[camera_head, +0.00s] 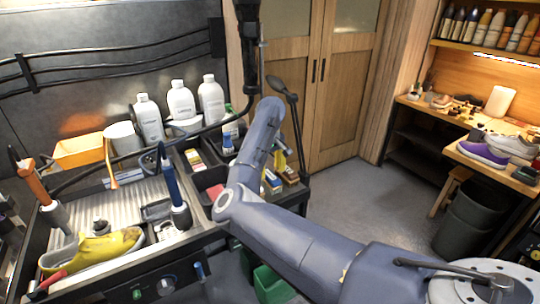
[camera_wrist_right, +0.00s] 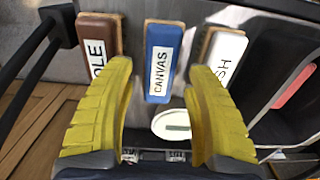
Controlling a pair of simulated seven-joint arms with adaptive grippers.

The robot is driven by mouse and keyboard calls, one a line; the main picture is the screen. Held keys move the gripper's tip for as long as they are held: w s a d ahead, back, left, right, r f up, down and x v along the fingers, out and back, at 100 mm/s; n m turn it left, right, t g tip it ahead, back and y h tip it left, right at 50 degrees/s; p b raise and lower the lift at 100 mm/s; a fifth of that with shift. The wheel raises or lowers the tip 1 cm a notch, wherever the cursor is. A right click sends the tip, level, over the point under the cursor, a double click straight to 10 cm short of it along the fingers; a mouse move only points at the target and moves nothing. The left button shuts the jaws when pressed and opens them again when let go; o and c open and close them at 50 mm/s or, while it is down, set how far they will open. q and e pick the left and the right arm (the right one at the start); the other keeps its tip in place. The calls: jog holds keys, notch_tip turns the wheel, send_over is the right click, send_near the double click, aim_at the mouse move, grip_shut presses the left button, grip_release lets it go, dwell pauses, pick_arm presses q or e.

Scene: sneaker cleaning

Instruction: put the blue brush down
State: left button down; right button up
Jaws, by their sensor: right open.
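The blue brush (camera_wrist_right: 160,40) bears a white CANVAS label and stands between a brown brush (camera_wrist_right: 97,35) and a white brush (camera_wrist_right: 222,50) in the right wrist view. My right gripper (camera_wrist_right: 158,68) is open, with its yellow fingers apart on either side of the lower part of the blue brush. I see no clear grip on it. In the head view, the blue brush (camera_head: 272,181) sits at the bench's right end, and my right gripper (camera_head: 281,160) is partly hidden behind my arm. My left gripper is not in view.
The bench holds a yellow shoe (camera_head: 95,250), an orange-handled tool (camera_head: 32,180), a blue-handled tool (camera_head: 171,182) and white bottles (camera_head: 181,100). A dark lamp (camera_head: 277,84) rises near my right arm. Open floor (camera_head: 390,195) lies to the right.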

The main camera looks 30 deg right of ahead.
aim_at(270, 175)
notch_tip(270, 175, up, 10)
jog(key=shift+r, duration=0.15)
dwell(0.3)
dwell(0.4)
